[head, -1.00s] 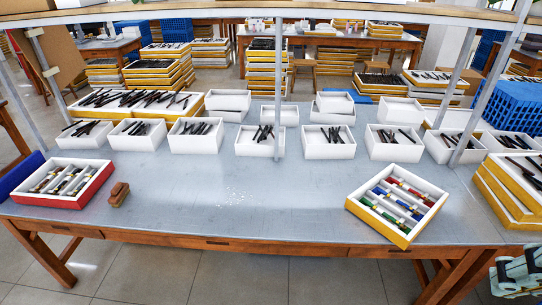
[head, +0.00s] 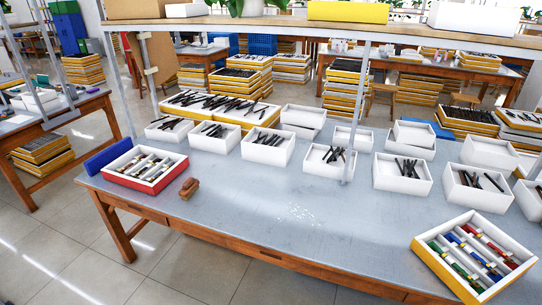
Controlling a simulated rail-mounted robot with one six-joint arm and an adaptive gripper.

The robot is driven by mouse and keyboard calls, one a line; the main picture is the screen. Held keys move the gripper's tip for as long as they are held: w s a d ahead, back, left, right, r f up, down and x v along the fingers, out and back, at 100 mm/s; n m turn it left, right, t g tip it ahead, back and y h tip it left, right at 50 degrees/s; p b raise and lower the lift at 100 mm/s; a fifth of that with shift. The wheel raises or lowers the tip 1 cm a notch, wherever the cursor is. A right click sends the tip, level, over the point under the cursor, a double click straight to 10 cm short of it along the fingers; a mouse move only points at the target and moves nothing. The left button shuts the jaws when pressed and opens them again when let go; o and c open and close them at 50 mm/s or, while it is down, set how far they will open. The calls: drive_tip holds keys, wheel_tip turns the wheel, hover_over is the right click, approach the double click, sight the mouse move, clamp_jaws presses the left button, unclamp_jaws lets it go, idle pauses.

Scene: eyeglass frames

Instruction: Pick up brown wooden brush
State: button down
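The brown wooden brush (head: 189,188) lies on the grey tabletop (head: 262,222), near the table's front edge on the left side. It sits just to the right of a red-sided tray (head: 145,166) and is apart from it. Its whole top shows and nothing lies on it. My gripper does not show in the head view.
White boxes of dark frame parts (head: 268,147) line the table's back. A yellow-sided tray (head: 473,255) sits at the right. A metal post (head: 357,120) rises mid-table. The front middle is clear except white specks.

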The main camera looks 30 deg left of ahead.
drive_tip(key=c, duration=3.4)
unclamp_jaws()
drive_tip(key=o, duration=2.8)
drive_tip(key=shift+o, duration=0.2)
